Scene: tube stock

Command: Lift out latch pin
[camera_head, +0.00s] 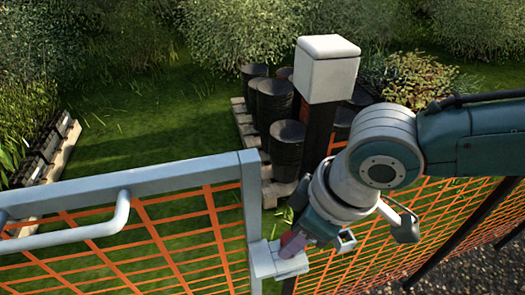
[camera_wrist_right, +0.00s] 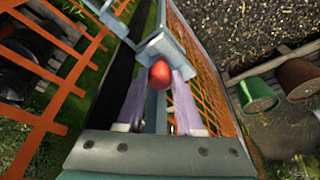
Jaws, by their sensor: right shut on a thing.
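The latch pin shows its round red head (camera_wrist_right: 160,74) in the wrist view, between the pale purple fingers of my right gripper (camera_wrist_right: 161,88). In the head view my right gripper (camera_head: 293,244) reaches down to the grey latch block (camera_head: 277,262) beside the gate's end post. It is shut on the pin there, and the fingers hide the pin in that view. The pin's lower part is hidden, so I cannot tell how deep it sits. The grey gate (camera_head: 180,174) with orange mesh stands left of the latch. My left gripper is not in view.
A dark post with a white cap (camera_head: 327,68) stands behind the latch. Black pots (camera_head: 287,146) stand on a pallet behind it. A tubular handle (camera_head: 100,226) juts from the gate at left. Orange mesh fence runs right under my arm.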

